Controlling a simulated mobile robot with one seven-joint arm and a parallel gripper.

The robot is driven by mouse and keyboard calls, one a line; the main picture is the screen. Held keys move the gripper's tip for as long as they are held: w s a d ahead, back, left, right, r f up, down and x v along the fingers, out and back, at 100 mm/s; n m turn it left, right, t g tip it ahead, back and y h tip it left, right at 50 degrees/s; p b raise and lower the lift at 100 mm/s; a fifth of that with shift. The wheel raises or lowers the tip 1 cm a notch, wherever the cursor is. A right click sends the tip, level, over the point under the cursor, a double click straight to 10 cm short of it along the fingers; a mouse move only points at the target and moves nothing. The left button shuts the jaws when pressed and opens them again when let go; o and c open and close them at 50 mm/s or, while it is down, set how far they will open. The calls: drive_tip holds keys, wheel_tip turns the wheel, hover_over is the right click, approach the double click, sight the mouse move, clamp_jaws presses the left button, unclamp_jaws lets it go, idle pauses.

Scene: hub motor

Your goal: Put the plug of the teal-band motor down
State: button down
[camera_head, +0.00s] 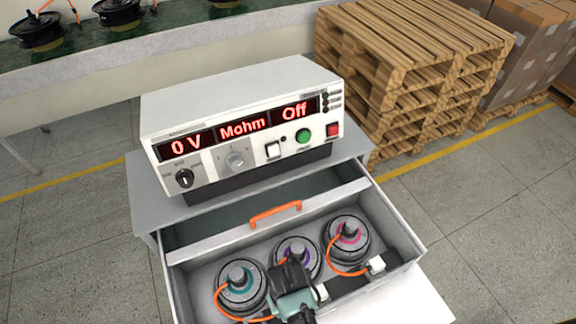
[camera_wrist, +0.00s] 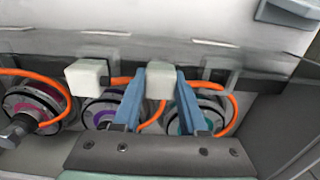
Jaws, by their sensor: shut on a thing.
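The teal-band motor (camera_head: 240,284) lies at the left of the open drawer; its teal ring (camera_wrist: 200,122) shows at the right in the wrist view. Its orange cable (camera_wrist: 233,108) loops to a white plug (camera_wrist: 160,80). My gripper (camera_wrist: 159,88) is shut on this plug, with a blue finger on each side. In the head view my gripper (camera_head: 298,311) is over the drawer's front part and hides the plug. Whether the plug touches the surface below, I cannot tell.
The purple-band motor (camera_head: 297,258) and pink-band motor (camera_head: 347,238) share the drawer (camera_head: 410,240). The purple motor's white plug (camera_wrist: 88,77) is close beside my gripper; the pink motor's plug (camera_head: 377,264) is farther right. A tester (camera_head: 240,125) stands behind.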

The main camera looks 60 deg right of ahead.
drive_tip(key=shift+f, duration=0.15)
drive_tip(key=shift+c, duration=2.2)
unclamp_jaws()
wheel_tip(320, 180, up, 12)
drive_tip(key=shift+r, duration=0.2)
